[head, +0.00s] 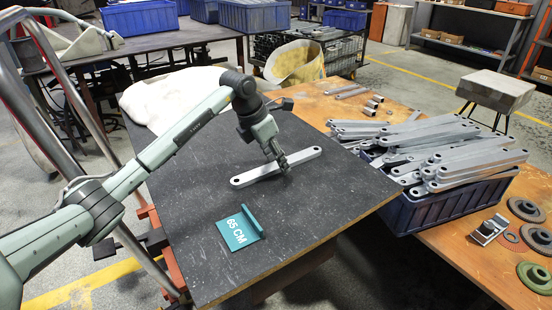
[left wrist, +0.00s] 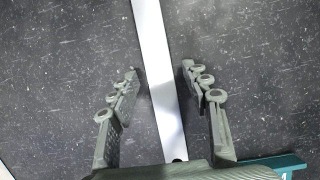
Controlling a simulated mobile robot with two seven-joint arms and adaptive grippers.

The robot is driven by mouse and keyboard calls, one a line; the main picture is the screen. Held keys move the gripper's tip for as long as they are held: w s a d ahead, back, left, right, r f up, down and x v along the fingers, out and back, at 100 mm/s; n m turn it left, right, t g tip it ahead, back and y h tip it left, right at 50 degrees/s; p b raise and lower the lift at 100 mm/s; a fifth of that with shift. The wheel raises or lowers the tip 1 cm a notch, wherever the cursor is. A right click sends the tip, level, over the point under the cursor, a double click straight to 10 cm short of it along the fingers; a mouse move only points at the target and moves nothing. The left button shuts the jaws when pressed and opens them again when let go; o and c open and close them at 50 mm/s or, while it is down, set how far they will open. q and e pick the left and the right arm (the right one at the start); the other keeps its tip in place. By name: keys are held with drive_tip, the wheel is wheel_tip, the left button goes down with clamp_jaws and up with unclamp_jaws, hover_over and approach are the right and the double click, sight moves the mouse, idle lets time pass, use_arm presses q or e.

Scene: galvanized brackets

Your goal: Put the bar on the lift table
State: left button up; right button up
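A grey metal bar (head: 262,174) with a hole near each end lies flat on the dark speckled top of what looks like the lift table (head: 190,215). In the left wrist view the bar (left wrist: 155,60) runs lengthwise between my fingers. My left gripper (head: 284,168) is over the bar, right of its middle, pointing down. In the left wrist view my left gripper (left wrist: 160,85) is open, one finger on each side of the bar, with gaps to it. My right gripper is in neither view.
A teal holder marked 65 CM (head: 240,230) stands on the dark top in front of the bar. To the right, a blue crate (head: 440,205) heaped with similar bars sits on an orange-brown workbench (head: 455,250). A pale sack (head: 165,98) lies at the back left.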

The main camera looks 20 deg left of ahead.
use_arm(q)
drive_tip(key=v, duration=1.2)
